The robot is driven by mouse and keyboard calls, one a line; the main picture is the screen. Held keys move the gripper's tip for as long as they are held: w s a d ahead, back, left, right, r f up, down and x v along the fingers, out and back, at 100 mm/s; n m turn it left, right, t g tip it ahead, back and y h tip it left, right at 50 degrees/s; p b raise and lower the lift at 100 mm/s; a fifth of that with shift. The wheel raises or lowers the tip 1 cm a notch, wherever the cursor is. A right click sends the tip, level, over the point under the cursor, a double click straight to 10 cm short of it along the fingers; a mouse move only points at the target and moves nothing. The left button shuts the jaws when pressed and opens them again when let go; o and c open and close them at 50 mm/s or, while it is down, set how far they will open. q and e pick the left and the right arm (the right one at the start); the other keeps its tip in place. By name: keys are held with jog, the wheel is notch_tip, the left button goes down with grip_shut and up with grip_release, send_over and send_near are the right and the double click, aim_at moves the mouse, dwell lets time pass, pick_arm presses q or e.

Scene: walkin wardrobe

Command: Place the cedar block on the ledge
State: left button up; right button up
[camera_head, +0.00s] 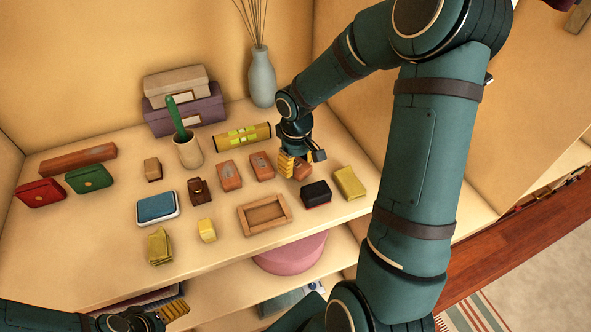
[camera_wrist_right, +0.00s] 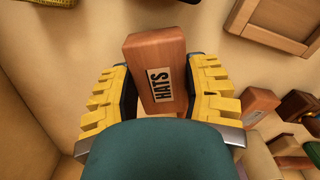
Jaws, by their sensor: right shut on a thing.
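A reddish-brown cedar block with a "HATS" label (camera_wrist_right: 157,72) is between the yellow fingers of my right gripper (camera_wrist_right: 158,92). In the head view the right gripper (camera_head: 300,163) points down at the shelf's right part, and the held block (camera_head: 302,171) is partly hidden by its fingers. I cannot tell whether the block touches the shelf. Two similar labelled blocks (camera_head: 229,176) (camera_head: 262,166) stand to its left. My left gripper (camera_head: 173,310) is at the bottom left, its fingers partly visible and their opening unclear. I cannot tell for certain which surface is the ledge.
The shelf (camera_head: 100,240) holds a wooden tray (camera_head: 264,214), a black box (camera_head: 316,194), a yellow packet (camera_head: 349,182), a patterned yellow-green roll (camera_head: 242,137) and a vase (camera_head: 262,77). A pink round box (camera_head: 291,254) is on the lower shelf. Bare shelf shows at front left.

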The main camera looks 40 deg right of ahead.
aim_at(296, 171)
jog(key=shift+f, duration=1.35)
jog(key=shift+b, duration=0.3)
jog(key=shift+f, duration=0.2)
jog(key=o, duration=1.1)
jog(key=shift+r, duration=0.1)
